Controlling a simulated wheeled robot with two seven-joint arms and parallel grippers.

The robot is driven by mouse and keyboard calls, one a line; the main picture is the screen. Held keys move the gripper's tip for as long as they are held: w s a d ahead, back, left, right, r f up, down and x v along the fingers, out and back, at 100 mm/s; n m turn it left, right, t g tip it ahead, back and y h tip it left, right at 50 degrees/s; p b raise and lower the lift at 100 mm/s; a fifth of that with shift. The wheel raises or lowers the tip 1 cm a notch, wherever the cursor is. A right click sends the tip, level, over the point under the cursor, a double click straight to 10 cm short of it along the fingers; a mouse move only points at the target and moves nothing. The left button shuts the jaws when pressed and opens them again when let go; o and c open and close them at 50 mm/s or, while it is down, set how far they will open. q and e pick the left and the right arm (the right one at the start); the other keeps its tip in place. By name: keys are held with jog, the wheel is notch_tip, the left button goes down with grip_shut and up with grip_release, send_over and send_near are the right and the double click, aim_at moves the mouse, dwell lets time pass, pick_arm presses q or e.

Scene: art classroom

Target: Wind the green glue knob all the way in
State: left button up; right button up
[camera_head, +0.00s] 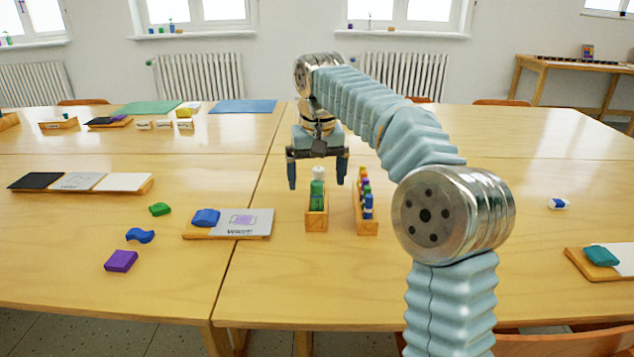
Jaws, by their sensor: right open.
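A green glue stick (317,190) with a pale top stands upright in a small wooden holder (316,221) near the middle of the table. Its knob cannot be made out at this size. My right gripper (318,181) is open, its two dark blue fingers pointing down. In the picture the fingers lie to either side of the glue stick's top. I cannot tell how far behind or above it they are. The gripper holds nothing. My left gripper is not in view.
A wooden rack (368,228) of several small coloured bottles stands close to the right of the holder. A board (252,232) with a card and a blue lump lies to the left. Purple, blue and green pieces lie farther left. The table's right part is mostly clear.

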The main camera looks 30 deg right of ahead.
jog(key=shift+r, duration=2.95)
